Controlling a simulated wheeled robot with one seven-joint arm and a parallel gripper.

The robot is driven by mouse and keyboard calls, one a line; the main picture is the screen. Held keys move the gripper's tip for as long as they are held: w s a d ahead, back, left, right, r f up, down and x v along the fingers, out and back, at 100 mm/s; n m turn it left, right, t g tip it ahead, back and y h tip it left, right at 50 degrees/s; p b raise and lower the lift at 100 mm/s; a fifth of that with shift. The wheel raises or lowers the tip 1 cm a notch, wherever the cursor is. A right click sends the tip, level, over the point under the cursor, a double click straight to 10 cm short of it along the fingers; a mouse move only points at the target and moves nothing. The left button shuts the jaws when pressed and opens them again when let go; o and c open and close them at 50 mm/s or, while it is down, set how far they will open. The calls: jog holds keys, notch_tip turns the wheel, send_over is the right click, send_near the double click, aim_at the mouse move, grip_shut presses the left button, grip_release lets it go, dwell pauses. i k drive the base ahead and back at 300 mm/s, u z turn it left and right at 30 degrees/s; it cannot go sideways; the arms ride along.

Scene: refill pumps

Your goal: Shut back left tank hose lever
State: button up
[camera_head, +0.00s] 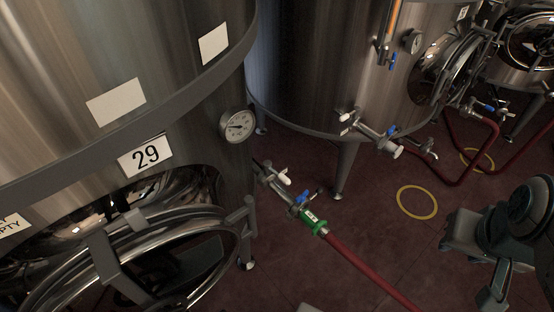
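Several steel tanks stand here; I cannot tell which one the task calls back left. The near left tank (195,190) bears the number 29. Its outlet has a small blue lever (302,198) beside a green coupling (314,222) with a red hose. Farther right, another blue lever (488,108) sits by a red hose. My gripper (474,266) is at the lower right, apart from all levers. Its opening is unclear.
A red hose (365,270) runs across the dark red floor (330,240) to the bottom edge. Yellow rings (417,216) mark the floor. A round hatch (150,262) with a frame juts from tank 29. Tank legs (343,170) stand near the middle.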

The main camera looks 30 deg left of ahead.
aim_at(278, 174)
jog(key=u, duration=0.8)
jog(key=i, duration=0.9)
jog(key=u, duration=0.85)
